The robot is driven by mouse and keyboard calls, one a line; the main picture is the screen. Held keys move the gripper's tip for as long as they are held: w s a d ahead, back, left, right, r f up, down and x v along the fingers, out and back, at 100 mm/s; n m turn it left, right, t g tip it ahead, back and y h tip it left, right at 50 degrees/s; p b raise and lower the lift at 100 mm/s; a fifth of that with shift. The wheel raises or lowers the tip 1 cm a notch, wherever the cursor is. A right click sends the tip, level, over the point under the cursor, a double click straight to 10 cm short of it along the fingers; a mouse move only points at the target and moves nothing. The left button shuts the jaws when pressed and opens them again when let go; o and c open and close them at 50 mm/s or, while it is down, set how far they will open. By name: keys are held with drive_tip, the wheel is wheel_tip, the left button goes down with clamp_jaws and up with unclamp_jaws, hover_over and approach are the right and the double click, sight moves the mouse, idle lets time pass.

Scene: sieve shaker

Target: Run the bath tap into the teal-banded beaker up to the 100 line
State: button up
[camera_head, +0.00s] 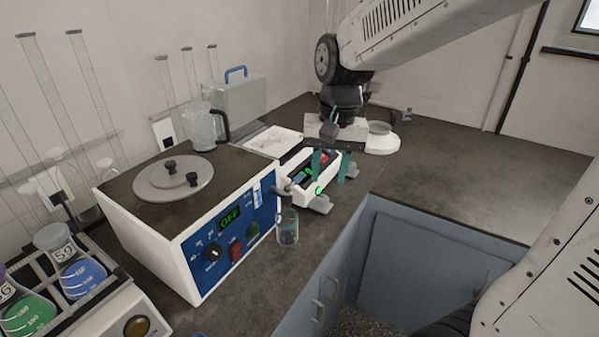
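The bath is a white box with a blue front panel (222,240) and a round grey lid (172,178); its green display reads OFF. Its tap (284,191) sticks out at the panel's right end. A small clear glass beaker (288,228) stands just below the tap, with a teal tint on its lower part. Its graduation lines and any water level are too small to read. My gripper (331,166) is open, its two teal-tipped fingers apart and pointing down. It is to the right of and behind the beaker, over or beside a small white instrument, apart from the beaker.
The white instrument (300,191) with a lit display stands right of the bath. A glass jug (205,128) stands on the bath's back corner. Flasks in a rack (58,318) are at the lower left. The bench drops off at the right to a blue cabinet (400,255).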

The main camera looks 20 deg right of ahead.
sight(299, 176)
drive_tip(key=w+m+t, duration=0.2)
drive_tip(key=w+m, duration=0.4)
drive_tip(key=w, duration=0.4)
drive_tip(key=f, duration=0.2)
drive_tip(key=a+f, duration=0.1)
drive_tip(key=f, duration=0.1)
drive_tip(key=w+f, duration=0.1)
drive_tip(key=f, duration=0.2)
drive_tip(key=shift+w+a, duration=0.1)
drive_tip(key=shift+a, duration=0.25)
drive_tip(key=shift+c, duration=0.4)
clamp_jaws()
drive_tip(key=shift+d, duration=0.1)
